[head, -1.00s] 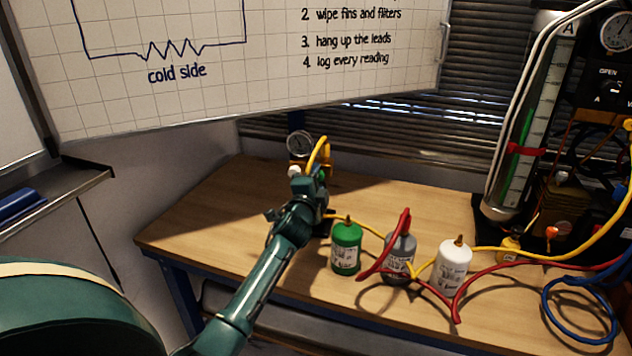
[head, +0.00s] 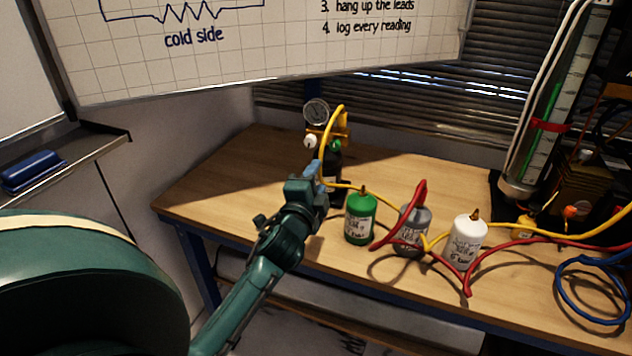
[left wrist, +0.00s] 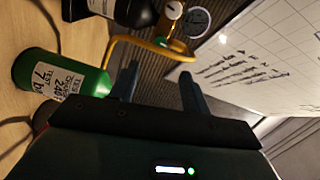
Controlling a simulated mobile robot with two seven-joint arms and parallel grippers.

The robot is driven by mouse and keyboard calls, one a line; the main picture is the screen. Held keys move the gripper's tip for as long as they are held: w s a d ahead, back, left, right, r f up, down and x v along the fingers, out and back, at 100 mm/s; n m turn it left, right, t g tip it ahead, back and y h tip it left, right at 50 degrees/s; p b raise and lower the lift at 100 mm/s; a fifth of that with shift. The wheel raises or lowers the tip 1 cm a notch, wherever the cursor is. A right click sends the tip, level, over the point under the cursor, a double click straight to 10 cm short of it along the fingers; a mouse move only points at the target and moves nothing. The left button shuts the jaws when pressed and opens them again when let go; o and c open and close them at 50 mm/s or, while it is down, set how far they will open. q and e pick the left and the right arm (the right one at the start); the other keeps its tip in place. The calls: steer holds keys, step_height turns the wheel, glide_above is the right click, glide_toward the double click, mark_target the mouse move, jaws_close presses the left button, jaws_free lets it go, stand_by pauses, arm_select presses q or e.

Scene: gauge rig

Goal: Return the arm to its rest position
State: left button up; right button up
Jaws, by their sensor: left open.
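My left gripper (head: 313,178) is above the front left part of the workbench, left of the green bottle and in front of the gauge unit. In the left wrist view its two fingers (left wrist: 158,82) stand apart with nothing between them. A black gauge unit (head: 334,160) with a round dial, a white knob and a yellow hose stands behind the gripper, partly hidden by it. The green bottle (head: 360,219) stands upright, apart from the gripper; it also shows in the left wrist view (left wrist: 60,85). My right gripper is not in view.
A grey bottle (head: 413,238) with a red hose and a white bottle (head: 467,238) stand to the right on the workbench (head: 230,180). A blue hose coil (head: 562,290) lies at the right. The whiteboard (head: 290,45) hangs behind. The bench's left end is clear.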

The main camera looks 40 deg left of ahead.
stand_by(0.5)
arm_select(q)
steer(key=s+d+f+n+g+h+p, duration=0.3)
steer(key=s+d+f+n+g+h, duration=0.3)
steer(key=s+d+f, duration=1.4)
steer(key=s+d+n+h, duration=0.1)
steer(key=n+h, duration=0.2)
steer(key=shift+s+d, duration=0.3)
steer(key=shift+s, duration=0.1)
